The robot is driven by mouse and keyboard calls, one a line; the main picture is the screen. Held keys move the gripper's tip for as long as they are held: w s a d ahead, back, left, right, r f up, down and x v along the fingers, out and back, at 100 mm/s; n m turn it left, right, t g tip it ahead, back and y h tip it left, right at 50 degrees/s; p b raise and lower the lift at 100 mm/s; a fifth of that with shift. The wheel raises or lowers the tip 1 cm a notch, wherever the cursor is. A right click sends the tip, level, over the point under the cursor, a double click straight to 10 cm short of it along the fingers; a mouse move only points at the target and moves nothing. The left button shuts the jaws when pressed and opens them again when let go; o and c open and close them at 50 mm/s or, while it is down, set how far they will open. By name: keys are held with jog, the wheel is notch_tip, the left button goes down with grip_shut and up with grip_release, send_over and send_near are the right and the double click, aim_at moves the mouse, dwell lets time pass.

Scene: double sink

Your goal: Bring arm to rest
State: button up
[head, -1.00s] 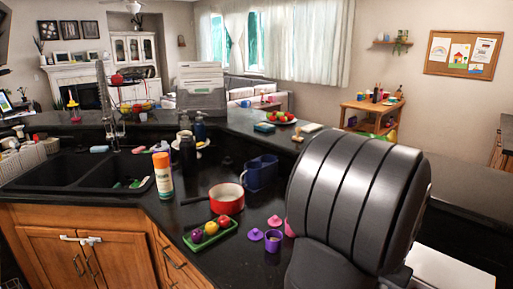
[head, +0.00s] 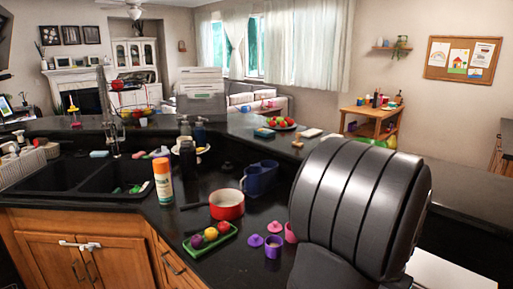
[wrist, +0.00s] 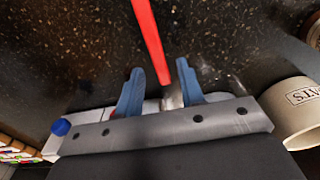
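My gripper (wrist: 157,80) shows in the wrist view as two blue fingers standing apart over a dark speckled surface. No object is clearly held between them. A red strip (wrist: 148,40) lies just beyond the gap; I cannot tell what it belongs to. A small pale metallic piece (wrist: 173,100) shows behind the fingers, close to the right one. In the head view my large black ribbed arm link fills the lower right, and my gripper is out of sight there.
A cream canister (wrist: 300,110) is right of the fingers in the wrist view. In the head view, a red pot (head: 227,205), green tray (head: 211,242), orange-capped bottle (head: 163,182), blue caddy (head: 261,178) and purple cup (head: 273,247) stand on the counter left of my arm.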

notch_tip(320, 180, down, 2)
jog(key=shift+f, duration=0.1)
jog(key=r, duration=0.5)
jog(key=shift+s+d+r, duration=0.1)
jog(key=shift+s+d, duration=0.15)
jog(key=shift+s, duration=0.05)
jog(key=s+d+r, duration=0.3)
jog(key=s+r, duration=0.4)
jog(key=s, duration=0.4)
jog(key=w+a+r+n+t+h, duration=0.1)
jog(key=w+a+n+t, duration=0.1)
jog(key=w+a, duration=0.6)
jog(key=w+a+n+t+h, duration=0.1)
jog(key=w+a+n, duration=0.15)
jog(key=w, duration=0.95)
jog(key=w+a+r+n+t, duration=0.1)
jog(key=w+a, duration=0.2)
jog(key=a, duration=0.4)
jog(key=w+a+r+n+t+y, duration=0.1)
jog(key=w+a, duration=0.3)
jog(key=a, duration=0.3)
jog(key=w+a+r+n+t+y, duration=0.1)
jog(key=w+a+r+n, duration=0.1)
jog(key=w+a, duration=0.2)
jog(key=a, duration=0.3)
jog(key=shift+t, duration=0.4)
